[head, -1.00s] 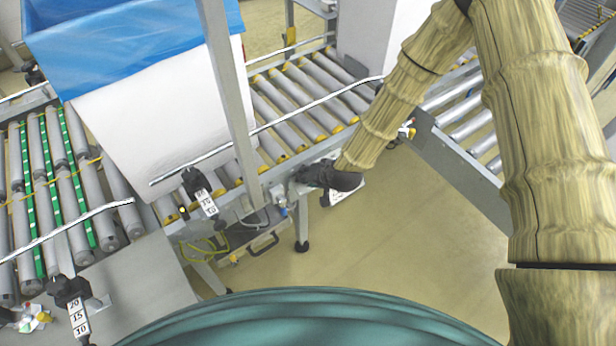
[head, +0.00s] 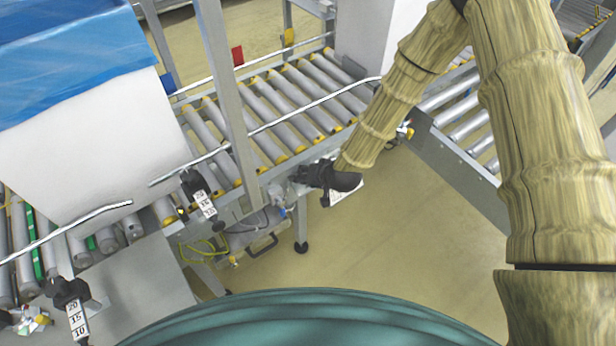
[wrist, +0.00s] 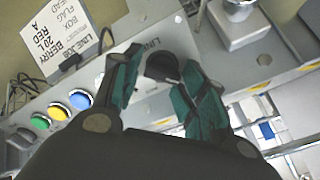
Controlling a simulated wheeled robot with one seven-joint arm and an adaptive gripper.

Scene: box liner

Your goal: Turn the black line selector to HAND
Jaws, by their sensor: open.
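In the wrist view the black line selector (wrist: 162,67) is a round knob on a light grey panel (wrist: 150,108), beside printed text that reads LINE. My gripper (wrist: 161,62) is open, with one teal finger on each side of the knob. I cannot tell whether the fingers touch it. The knob's pointer and its HAND mark cannot be made out. In the head view my gripper (head: 330,178) is a dark shape at the panel by the conveyor's near side, and it hides the selector.
Green (wrist: 41,121), yellow (wrist: 59,111) and blue (wrist: 80,99) buttons sit left of the selector. A white job card (wrist: 62,38) lies above them. A white box with a blue liner (head: 75,60) stands on the roller conveyor (head: 270,110) at left. A grey post (head: 225,90) rises beside the rollers.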

